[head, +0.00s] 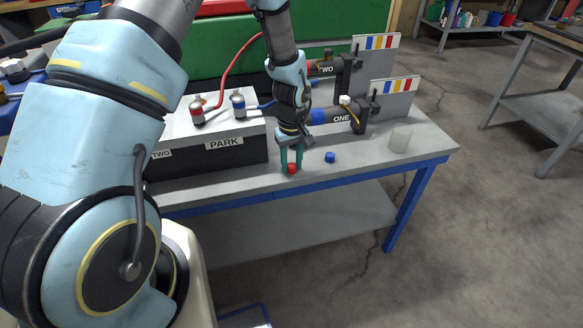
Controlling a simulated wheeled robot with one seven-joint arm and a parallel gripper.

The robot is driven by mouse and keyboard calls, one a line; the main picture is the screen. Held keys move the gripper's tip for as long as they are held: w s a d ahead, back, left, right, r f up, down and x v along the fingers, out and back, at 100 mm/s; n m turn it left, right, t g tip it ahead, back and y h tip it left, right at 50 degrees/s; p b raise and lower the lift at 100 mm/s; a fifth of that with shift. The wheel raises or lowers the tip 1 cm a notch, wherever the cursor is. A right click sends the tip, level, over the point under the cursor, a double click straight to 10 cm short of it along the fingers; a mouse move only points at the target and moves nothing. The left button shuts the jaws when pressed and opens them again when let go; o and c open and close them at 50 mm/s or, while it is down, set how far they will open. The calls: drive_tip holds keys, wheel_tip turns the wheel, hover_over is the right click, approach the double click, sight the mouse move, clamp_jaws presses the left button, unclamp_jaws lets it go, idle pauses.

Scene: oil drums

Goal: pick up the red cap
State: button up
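The red cap (292,169) is small and sits at the front edge of the grey bench top. My gripper (291,164) points down over it, with one teal finger on each side of the cap. The fingers are apart, with the cap low between their tips. I cannot tell whether they touch it or are closed on it. The cap looks to be at bench height, its lower part hard to make out.
A blue cap (330,157) lies just right of my gripper. A translucent cup (400,138) stands at the bench's right. Behind are a black cylinder marked ONE (340,118) and a box marked PARK (215,150). The bench top (365,160) between the blue cap and cup is clear.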

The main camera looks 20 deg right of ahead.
clamp_jaws()
